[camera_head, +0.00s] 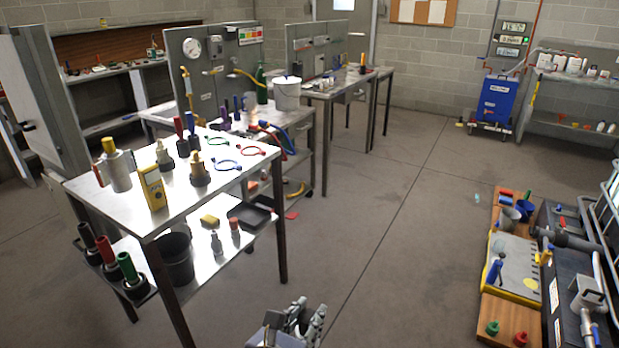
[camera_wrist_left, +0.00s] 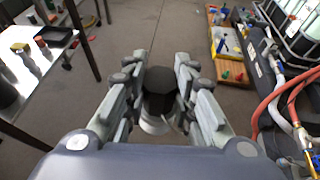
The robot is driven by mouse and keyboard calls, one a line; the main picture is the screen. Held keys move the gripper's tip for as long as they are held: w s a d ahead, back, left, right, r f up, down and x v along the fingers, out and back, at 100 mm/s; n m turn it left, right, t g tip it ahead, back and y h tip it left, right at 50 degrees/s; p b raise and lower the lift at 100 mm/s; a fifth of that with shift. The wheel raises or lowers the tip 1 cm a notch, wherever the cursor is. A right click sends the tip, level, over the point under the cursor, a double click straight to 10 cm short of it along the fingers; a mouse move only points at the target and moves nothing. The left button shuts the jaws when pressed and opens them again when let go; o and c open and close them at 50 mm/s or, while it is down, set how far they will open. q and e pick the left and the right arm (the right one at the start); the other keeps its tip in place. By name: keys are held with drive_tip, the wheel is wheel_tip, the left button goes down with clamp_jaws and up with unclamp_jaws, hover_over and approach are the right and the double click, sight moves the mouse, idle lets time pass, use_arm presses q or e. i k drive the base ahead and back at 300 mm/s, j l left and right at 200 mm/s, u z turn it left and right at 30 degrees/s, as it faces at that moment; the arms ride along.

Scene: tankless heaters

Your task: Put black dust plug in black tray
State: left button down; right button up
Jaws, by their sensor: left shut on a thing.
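My left gripper (camera_head: 300,318) shows at the bottom edge of the head view, over open floor, well apart from the table. In the left wrist view its fingers (camera_wrist_left: 160,95) are shut on the black dust plug (camera_wrist_left: 160,82), a dark faceted piece with a paler round part below it. The head view does not show the plug clearly. The black tray (camera_head: 262,212) lies on the lower shelf of the near metal table, at its right end. A dark tray (camera_wrist_left: 55,34) also shows at the upper left of the wrist view. My right gripper is not in view.
The metal table (camera_head: 215,165) bears a yellow meter (camera_head: 152,188) and several fittings. On its lower shelf are a black bucket (camera_head: 175,258), a yellow block (camera_head: 209,220) and small bottles. Table legs flank the shelf. A low workstation (camera_head: 515,262) stands right; the floor between is clear.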

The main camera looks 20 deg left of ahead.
sight(249, 218)
drive_tip(key=i+u, duration=0.35)
drive_tip(key=i, duration=0.2)
drive_tip(key=i+l+u, duration=0.3)
drive_tip(key=i, duration=0.25)
drive_tip(key=i+l+u, duration=0.2)
drive_tip(key=i+u, duration=0.15)
drive_tip(key=i, duration=0.2)
